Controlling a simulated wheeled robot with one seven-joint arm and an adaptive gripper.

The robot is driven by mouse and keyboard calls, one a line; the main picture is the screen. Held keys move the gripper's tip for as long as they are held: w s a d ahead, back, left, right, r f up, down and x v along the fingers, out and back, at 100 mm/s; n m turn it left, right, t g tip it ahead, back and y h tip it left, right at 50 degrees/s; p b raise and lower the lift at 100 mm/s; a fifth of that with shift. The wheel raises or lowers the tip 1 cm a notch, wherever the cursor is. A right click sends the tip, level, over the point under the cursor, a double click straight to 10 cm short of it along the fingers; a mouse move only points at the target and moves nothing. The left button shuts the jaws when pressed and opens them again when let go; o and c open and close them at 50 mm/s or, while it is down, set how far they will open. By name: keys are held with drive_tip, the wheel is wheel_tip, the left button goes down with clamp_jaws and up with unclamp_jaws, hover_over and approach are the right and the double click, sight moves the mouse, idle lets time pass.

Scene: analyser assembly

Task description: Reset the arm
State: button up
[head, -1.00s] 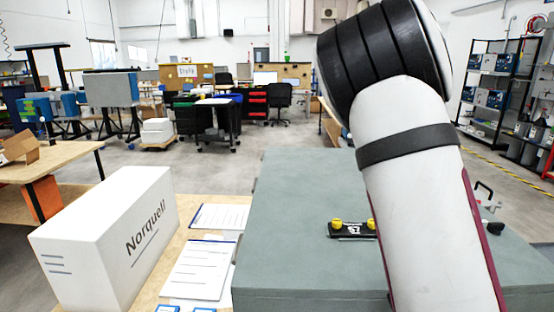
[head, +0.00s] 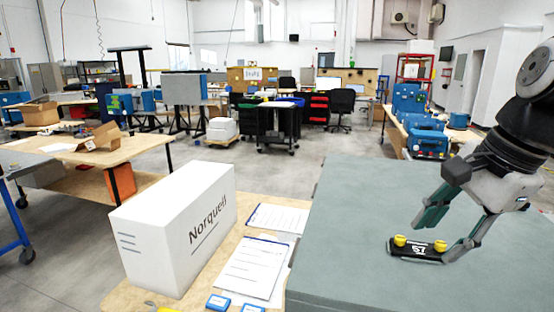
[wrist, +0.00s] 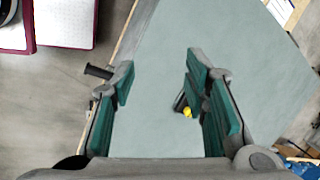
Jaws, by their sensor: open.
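My gripper (head: 433,238) hangs at the right of the head view, fingers pointing down, open. A black part with two yellow knobs (head: 418,250) lies on the grey-green bench top (head: 350,235), by the fingertips in the head view. In the wrist view one yellow knob (wrist: 187,112) shows beside the right finger, which hides most of the part. I cannot tell whether a finger touches it.
A white Norquell box (head: 170,235) stands on the wooden table at left. A clipboard with paper (head: 248,268), another sheet (head: 278,219) and small blue boxes (head: 218,302) lie beside it. A black handle (wrist: 98,72) shows left of the fingers.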

drive_tip(key=s+a+f+n+t+h, duration=0.2)
drive_tip(key=s+a+n, duration=0.3)
drive_tip(key=s+n, duration=0.4)
drive_tip(key=n, duration=0.6)
drive_tip(key=shift+s+a+f, duration=0.3)
drive_tip(key=shift+a, duration=0.05)
